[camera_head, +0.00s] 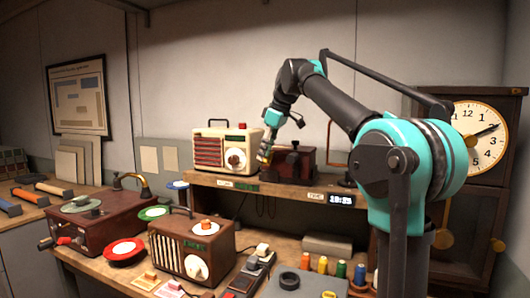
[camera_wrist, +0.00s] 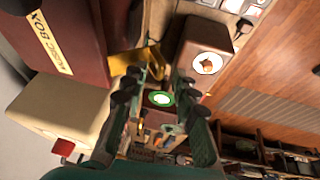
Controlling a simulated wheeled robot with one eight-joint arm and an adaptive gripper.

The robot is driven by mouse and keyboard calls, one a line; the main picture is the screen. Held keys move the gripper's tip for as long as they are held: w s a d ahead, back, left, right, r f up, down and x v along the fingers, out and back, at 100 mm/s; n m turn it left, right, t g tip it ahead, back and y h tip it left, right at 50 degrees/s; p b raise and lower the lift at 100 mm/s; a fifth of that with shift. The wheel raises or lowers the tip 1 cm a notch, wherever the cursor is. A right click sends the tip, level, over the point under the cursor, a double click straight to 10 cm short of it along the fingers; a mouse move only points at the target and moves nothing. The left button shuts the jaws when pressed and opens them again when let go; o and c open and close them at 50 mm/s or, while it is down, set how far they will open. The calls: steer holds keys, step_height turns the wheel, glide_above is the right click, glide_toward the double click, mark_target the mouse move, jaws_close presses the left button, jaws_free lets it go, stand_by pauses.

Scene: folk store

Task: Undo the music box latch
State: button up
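The music box (camera_head: 298,165) is a dark red box on the raised shelf; its labelled side (camera_wrist: 75,30) fills the upper left of the wrist view. A brass-yellow piece, apparently the latch (camera_wrist: 122,64), sticks out from the box's edge beside my left finger. My gripper (camera_head: 265,150) hangs at the box's left end, by the cream radio. In the wrist view my gripper (camera_wrist: 168,75) is open, with a gap between the fingers and nothing held. The left finger overlaps the brass piece; I cannot tell whether they touch.
The cream radio (camera_head: 213,150) stands close on the left of my gripper; its side shows in the wrist view (camera_wrist: 60,108). A brown radio (camera_head: 180,250) and a record player (camera_head: 95,225) stand on the lower bench. A digital clock (camera_head: 341,199) is on the shelf's front edge.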

steer(key=shift+c, duration=0.2)
jaws_close()
steer(key=shift+w+d+r+m+g+y, duration=0.1)
steer(key=shift+w+r+m+g+y, duration=0.1)
steer(key=shift+r+g+y, duration=0.4)
steer(key=shift+w+d+r+m+g+y, duration=0.1)
steer(key=shift+w+r+m+g, duration=0.1)
steer(key=shift+g, duration=0.65)
steer(key=shift+w+d+r+m+g+y, duration=0.1)
steer(key=shift+w+r+g+y, duration=0.2)
steer(key=shift+g, duration=0.45)
steer(key=shift+s+r, duration=0.1)
steer(key=shift+o, duration=0.2)
jaws_free()
